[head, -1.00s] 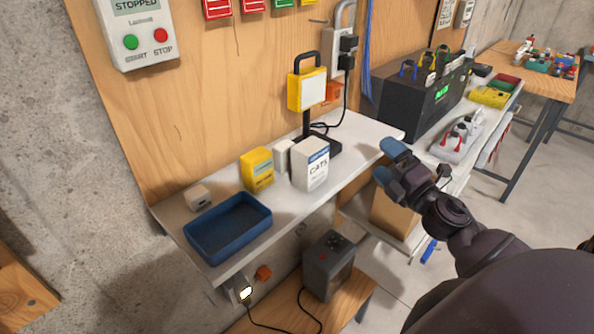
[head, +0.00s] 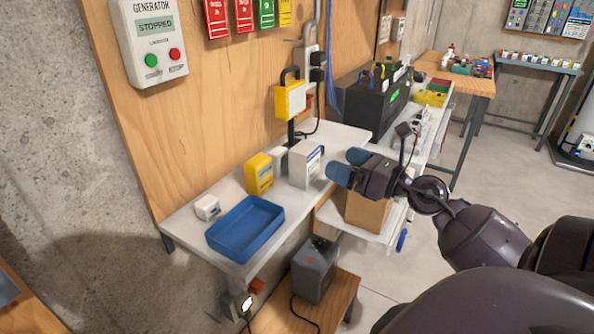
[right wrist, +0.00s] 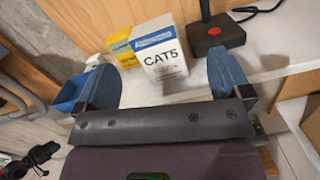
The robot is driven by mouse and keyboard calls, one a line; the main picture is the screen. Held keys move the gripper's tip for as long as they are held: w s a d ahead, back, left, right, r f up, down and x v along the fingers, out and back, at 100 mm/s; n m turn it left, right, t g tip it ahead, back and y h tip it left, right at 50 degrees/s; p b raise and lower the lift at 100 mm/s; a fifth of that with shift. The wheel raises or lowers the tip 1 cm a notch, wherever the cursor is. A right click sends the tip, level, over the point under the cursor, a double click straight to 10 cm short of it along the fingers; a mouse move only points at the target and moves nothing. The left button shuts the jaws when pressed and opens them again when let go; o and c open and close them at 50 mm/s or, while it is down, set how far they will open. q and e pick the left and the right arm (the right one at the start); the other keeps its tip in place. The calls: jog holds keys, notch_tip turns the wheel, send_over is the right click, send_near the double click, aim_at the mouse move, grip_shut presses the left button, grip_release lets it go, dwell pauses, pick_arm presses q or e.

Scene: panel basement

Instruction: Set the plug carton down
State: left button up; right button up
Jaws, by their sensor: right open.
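A white carton with a blue band, lettered CAT5 in the right wrist view (right wrist: 160,60), stands upright on the white shelf (head: 345,138). The carton also shows in the head view (head: 306,164). My right gripper (head: 348,165) is open and empty just right of the carton, its blue fingertips turned toward it, with a gap between. In the right wrist view the carton appears between the two spread fingers, beyond them. My left gripper is not in view.
A yellow carton (head: 259,174) stands left of the white one. A blue tray (head: 246,229) and a small white box (head: 207,208) are at the shelf's left end. A yellow lamp (head: 290,100) on a black stand is behind. A dark machine (head: 372,103) stands farther right.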

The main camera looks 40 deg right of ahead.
aim_at(314, 160)
jog(key=shift+w+a+f+n+g, duration=0.2)
jog(key=shift+w+f+n+g, duration=0.1)
jog(key=shift+n, duration=0.3)
jog(key=shift+w+a+f+n+g, duration=0.2)
jog(key=shift+f+n, duration=0.1)
jog(key=shift+n, duration=0.3)
jog(key=shift+a+p+x, duration=0.2)
jog(key=shift+p+x, duration=0.65)
jog(key=shift+x, duration=1.85)
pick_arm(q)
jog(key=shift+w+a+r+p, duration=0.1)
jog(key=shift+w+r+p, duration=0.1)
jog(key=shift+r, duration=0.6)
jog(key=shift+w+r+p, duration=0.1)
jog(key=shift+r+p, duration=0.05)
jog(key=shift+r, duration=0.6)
pick_arm(e)
jog(key=shift+x, duration=2.05)
jog(key=shift+f, duration=0.15)
jog(key=c, duration=1.1)
jog(key=shift+c, duration=0.2)
